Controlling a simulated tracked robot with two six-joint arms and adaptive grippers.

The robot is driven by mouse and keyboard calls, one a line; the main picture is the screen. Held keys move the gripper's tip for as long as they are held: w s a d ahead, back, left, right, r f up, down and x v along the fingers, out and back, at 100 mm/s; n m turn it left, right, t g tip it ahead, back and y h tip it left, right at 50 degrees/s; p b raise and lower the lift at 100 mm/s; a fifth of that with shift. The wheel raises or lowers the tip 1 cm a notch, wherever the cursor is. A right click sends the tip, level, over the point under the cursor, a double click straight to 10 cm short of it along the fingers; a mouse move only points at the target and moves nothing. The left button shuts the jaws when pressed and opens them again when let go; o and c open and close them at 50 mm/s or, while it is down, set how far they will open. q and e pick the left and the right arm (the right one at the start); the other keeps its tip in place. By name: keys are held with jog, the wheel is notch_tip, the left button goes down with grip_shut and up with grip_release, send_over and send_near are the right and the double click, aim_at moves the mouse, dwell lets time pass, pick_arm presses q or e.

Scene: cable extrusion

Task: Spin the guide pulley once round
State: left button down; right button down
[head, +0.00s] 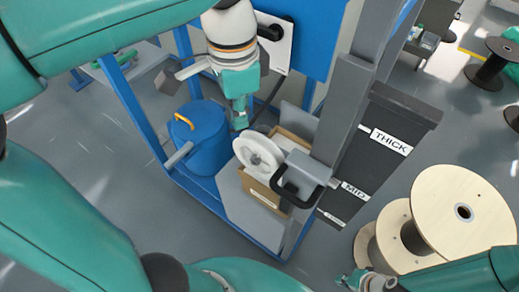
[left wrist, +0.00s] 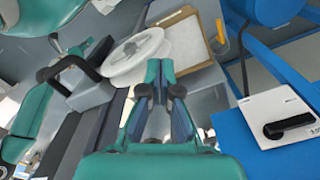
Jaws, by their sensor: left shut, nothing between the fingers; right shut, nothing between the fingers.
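The guide pulley (head: 257,155) is a white flanged wheel at the middle of the head view, beside a grey block with a black handle. It also shows in the left wrist view (left wrist: 135,58), left of the fingertips. My left gripper (head: 241,124) is shut and empty, pointing down with its tips close to the pulley's upper edge. In the left wrist view its shut fingers (left wrist: 160,67) are beside the rim; I cannot tell whether they touch.
A grey block (head: 308,167) with a black handle (head: 293,190) stands right of the pulley. A cardboard box (head: 262,192) is behind and below it. A blue drum (head: 205,140) stands left. Blue frame posts, dark labelled bins (head: 385,125) and wooden spools (head: 440,200) surround the area.

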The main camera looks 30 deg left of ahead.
pick_arm(q)
jog(key=shift+d, duration=0.4)
jog(key=shift+f, duration=0.25)
jog(key=shift+f+b, duration=0.4)
jog(key=shift+b, duration=0.05)
jog(key=a+f+b, duration=0.5)
jog(key=f, duration=0.2)
jog(key=shift+w+a, duration=0.2)
